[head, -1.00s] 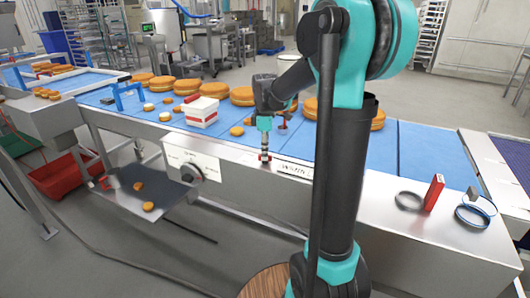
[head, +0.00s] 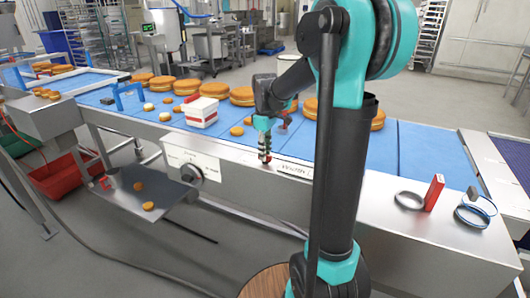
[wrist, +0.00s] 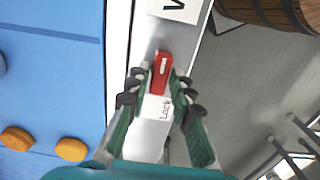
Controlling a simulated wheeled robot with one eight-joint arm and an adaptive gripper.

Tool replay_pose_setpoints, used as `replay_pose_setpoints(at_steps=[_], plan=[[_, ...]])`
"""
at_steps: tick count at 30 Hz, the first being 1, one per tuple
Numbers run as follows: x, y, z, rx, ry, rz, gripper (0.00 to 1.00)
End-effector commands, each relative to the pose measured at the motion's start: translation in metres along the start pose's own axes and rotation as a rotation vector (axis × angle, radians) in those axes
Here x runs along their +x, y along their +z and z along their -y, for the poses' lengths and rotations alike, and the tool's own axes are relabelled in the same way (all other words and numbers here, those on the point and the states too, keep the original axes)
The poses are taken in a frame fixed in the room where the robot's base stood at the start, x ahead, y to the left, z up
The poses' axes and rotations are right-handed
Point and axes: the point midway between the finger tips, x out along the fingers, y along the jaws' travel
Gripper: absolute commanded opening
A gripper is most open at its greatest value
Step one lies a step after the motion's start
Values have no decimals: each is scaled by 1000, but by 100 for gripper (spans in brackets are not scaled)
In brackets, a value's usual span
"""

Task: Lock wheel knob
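My gripper (head: 265,161) points down over the metal front ledge of the conveyor. In the wrist view its green fingers (wrist: 159,82) stand apart, on either side of a small red piece (wrist: 161,73). A white label reading "Lock" (wrist: 163,106) lies between the fingers, beside the red piece. In the head view the red piece is mostly hidden by the fingertips. A black round wheel knob (head: 191,172) sits on the front panel, left of my gripper.
Burgers and round pieces stand on the blue belt (head: 220,133), with a red-and-white box (head: 202,112). A tilted tray (head: 165,200) hangs at left. A red block (head: 434,192) and rings (head: 410,200) lie on the right metal top. A wooden barrel (wrist: 262,12) is nearby.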

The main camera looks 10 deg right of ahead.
Motion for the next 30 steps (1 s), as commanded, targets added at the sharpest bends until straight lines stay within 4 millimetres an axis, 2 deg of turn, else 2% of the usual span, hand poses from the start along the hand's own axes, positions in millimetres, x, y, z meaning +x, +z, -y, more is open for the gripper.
replay_pose_setpoints(at_steps=[3, 14, 20, 30], plan=[[0, 0, 0, -1, 0, 0, 38], [-5, 0, 0, -2, 0, 0, 38], [-33, 0, 0, -2, 0, 0, 38], [-98, 0, 0, -1, 0, 0, 38]])
